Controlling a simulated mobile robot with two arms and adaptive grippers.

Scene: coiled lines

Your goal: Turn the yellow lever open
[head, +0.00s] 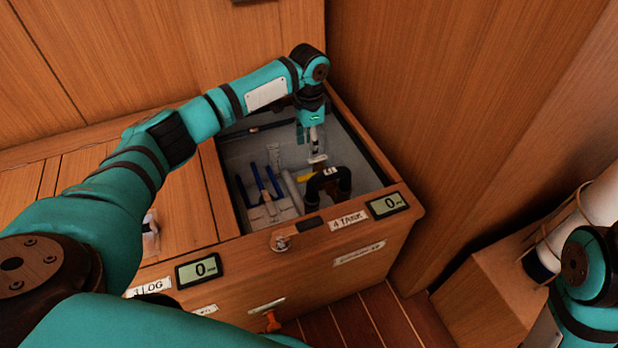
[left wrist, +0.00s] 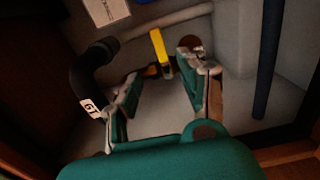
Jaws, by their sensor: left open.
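The yellow lever (head: 302,178) sits low inside an open wooden locker and shows only as a small yellow piece in the head view. In the left wrist view the lever (left wrist: 159,46) points up the picture from a fitting near the locker wall. My left gripper (head: 316,157) reaches down into the locker above the lever. In the left wrist view my left gripper (left wrist: 163,74) is open, and the lever's lower end appears in the gap between its fingertips. I cannot tell whether they touch. My right gripper is out of view.
A black bent pipe (head: 343,179) with a label stands close beside the lever; the pipe (left wrist: 79,78) is left of my gripper in the left wrist view. Blue-handled items (head: 257,177) lie to the left. The locker's wooden front rim (head: 300,226) carries labels and displays.

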